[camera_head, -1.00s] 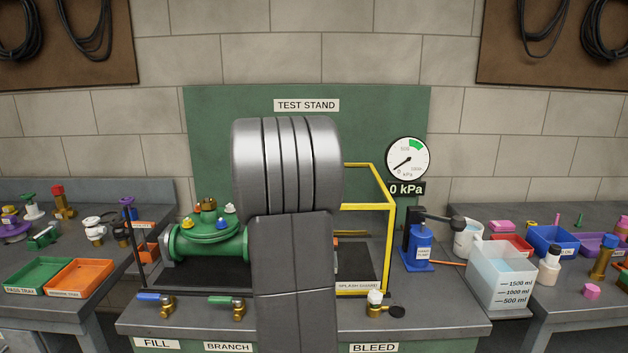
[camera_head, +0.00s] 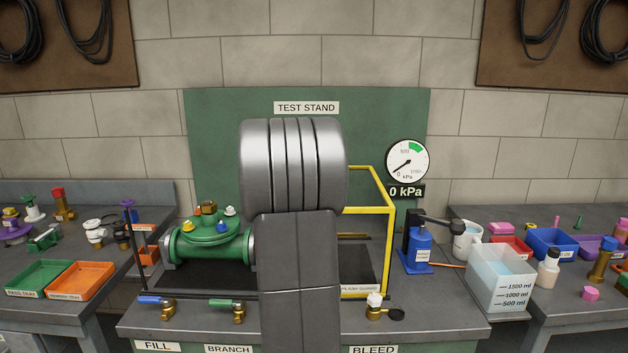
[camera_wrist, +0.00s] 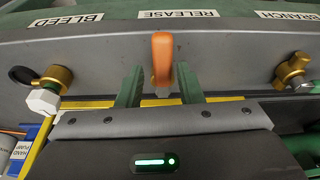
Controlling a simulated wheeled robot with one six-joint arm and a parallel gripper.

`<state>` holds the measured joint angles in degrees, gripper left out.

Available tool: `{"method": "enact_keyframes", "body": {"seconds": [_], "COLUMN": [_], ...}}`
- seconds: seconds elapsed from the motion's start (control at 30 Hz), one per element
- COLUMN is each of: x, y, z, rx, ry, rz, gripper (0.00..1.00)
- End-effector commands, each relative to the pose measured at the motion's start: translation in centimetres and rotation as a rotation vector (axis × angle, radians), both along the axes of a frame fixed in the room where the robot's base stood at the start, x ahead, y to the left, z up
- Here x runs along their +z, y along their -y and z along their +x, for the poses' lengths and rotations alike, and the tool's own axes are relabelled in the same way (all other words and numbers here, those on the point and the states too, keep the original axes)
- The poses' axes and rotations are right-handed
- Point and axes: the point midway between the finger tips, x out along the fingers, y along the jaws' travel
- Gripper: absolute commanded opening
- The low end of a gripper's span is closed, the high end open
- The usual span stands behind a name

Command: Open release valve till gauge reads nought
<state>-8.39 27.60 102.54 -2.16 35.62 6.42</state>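The release valve shows in the wrist view as an orange lever (camera_wrist: 162,60) below the RELEASE label (camera_wrist: 178,14). My gripper (camera_wrist: 163,88) has its two green fingers apart, one on each side of the lever's end, with gaps visible between. In the head view the lever and my gripper are hidden behind my grey arm. The round gauge (camera_head: 407,161) on the right of the test stand has its needle at the 0 end. The display (camera_head: 406,191) below it reads 0 kPa.
The white-capped bleed fitting (camera_wrist: 45,98) and the brass branch valve (camera_wrist: 293,67) flank the lever in the wrist view. A yellow guard frame (camera_head: 389,250), a blue hand pump (camera_head: 419,250) and a water container (camera_head: 500,285) stand on the right. A green valve body (camera_head: 210,240) is on the left.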

Motion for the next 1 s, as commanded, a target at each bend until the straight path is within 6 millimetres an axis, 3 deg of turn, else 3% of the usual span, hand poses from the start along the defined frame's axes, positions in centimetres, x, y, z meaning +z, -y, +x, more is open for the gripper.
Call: {"method": "enact_keyframes", "body": {"seconds": [0.27,0.8,1.0], "x": [0.2,6.0,6.0], "y": [0.0,0.0,0.0], "z": [0.0,0.0,0.0], "rx": [-0.002,-0.002,-0.002], "ry": [0.0,0.001,0.0], "rz": [0.0,0.002,0.001], "gripper": [0.33,0.33,0.33]}}
